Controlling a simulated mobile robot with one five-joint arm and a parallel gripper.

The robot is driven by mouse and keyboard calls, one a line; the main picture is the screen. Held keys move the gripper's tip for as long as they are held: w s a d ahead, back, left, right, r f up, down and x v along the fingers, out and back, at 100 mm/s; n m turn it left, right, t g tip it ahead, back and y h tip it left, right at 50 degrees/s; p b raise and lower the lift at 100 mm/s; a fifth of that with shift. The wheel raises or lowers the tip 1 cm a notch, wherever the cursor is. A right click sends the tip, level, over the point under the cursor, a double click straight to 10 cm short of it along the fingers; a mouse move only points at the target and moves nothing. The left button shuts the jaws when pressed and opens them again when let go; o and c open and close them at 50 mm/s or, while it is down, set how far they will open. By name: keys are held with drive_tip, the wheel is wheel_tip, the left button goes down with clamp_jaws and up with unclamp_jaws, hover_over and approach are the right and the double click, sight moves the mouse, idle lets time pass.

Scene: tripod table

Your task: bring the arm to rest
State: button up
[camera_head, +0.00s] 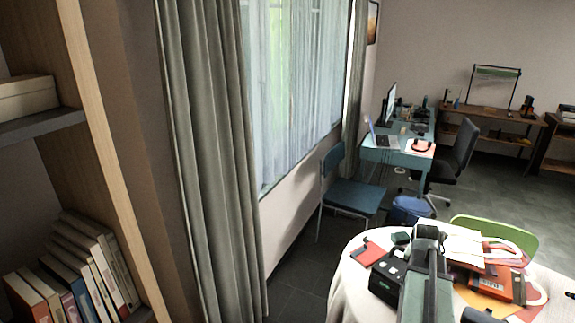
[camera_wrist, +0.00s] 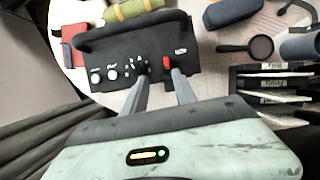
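My gripper (camera_wrist: 157,72) shows in the wrist view with its two grey fingers apart. The fingertips are over the lower edge of a black box with white knobs and a red switch (camera_wrist: 115,68). No object is visibly held between the fingers; I cannot tell whether they touch the box. In the head view my arm reaches out over the round table with a white cloth (camera_head: 345,290), and the fingertips cannot be made out there. The black box (camera_head: 385,278) stands left of my arm in that view.
Close around the gripper in the wrist view are a magnifying glass (camera_wrist: 247,47), a dark case (camera_wrist: 232,12), a black tray stack (camera_wrist: 270,82) and a red item (camera_wrist: 74,44). A blue chair (camera_head: 350,193) and a green chair (camera_head: 497,232) stand by the table.

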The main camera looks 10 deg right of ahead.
drive_tip(key=w+a+n+y, duration=0.1)
drive_tip(key=w+a, duration=0.3)
drive_tip(key=a, duration=0.5)
drive_tip(key=w+a, duration=0.3)
drive_tip(key=a, duration=0.6)
drive_tip(key=w+a+n+y, duration=0.1)
drive_tip(key=w+a, duration=0.3)
drive_tip(key=a, duration=0.5)
drive_tip(key=s+a+f+m+g+y, duration=0.1)
drive_tip(key=s+a+m, duration=0.2)
drive_tip(key=a+m, duration=0.5)
drive_tip(key=s+a+m+g, duration=0.1)
drive_tip(key=s+a+m, duration=0.3)
drive_tip(key=m, duration=1.3)
drive_tip(key=a, duration=0.4)
drive_tip(key=shift+s+a+f+m+y, duration=0.25)
drive_tip(key=shift+s+f+m+y, duration=0.05)
drive_tip(key=shift+f+m+y, duration=0.1)
